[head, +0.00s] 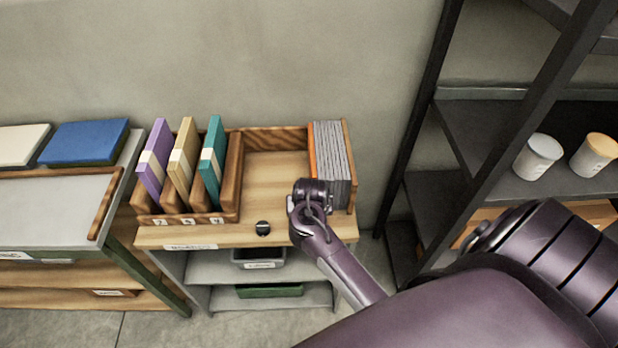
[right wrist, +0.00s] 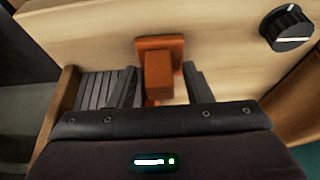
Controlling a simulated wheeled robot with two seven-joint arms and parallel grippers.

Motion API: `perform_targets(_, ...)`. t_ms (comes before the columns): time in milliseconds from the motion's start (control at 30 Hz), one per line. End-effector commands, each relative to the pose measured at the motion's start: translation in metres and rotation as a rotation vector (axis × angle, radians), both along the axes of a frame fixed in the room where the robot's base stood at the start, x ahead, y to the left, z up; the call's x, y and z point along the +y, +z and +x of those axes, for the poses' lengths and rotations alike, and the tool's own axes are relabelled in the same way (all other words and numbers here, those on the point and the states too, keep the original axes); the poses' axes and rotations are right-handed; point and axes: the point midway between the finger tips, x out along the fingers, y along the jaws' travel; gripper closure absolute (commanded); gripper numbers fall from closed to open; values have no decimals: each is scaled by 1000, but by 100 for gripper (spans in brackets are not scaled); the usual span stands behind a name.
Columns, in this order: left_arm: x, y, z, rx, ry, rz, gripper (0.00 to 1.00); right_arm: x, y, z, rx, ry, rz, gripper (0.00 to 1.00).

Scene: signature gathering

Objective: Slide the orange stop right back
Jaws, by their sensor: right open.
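The orange stop (head: 312,150) stands upright in the wooden tray, against the left side of the row of grey booklets (head: 333,150). In the right wrist view the orange stop (right wrist: 158,68) shows a block on a flat plate, lying between my two dark fingers. My right gripper (head: 312,188) is open over the front end of the stop, with a finger on each side; contact cannot be told. The grey booklets (right wrist: 95,92) lie beside the left finger in the right wrist view. My left gripper is out of view.
The tray floor (head: 272,180) left of the stop is bare. A wooden rack with purple, yellow and teal folders (head: 213,150) stands further left. A black knob (head: 263,228) sits on the front ledge. A dark shelf with cups (head: 538,157) is at the right.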

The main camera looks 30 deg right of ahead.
Motion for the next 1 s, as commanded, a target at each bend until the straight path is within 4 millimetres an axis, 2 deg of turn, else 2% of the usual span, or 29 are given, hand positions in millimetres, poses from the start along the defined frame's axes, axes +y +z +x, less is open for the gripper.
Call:
perform_targets(167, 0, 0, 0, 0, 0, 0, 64, 0, 0, 0, 0, 0, 0, 56)
perform_targets(500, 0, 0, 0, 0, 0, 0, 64, 0, 0, 0, 0, 0, 0, 100)
perform_targets(733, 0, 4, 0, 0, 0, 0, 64, 4, 2, 2, 1, 1, 1, 100)
perform_targets(1000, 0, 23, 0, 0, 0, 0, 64, 38, 2, 22, 2, 0, 2, 100)
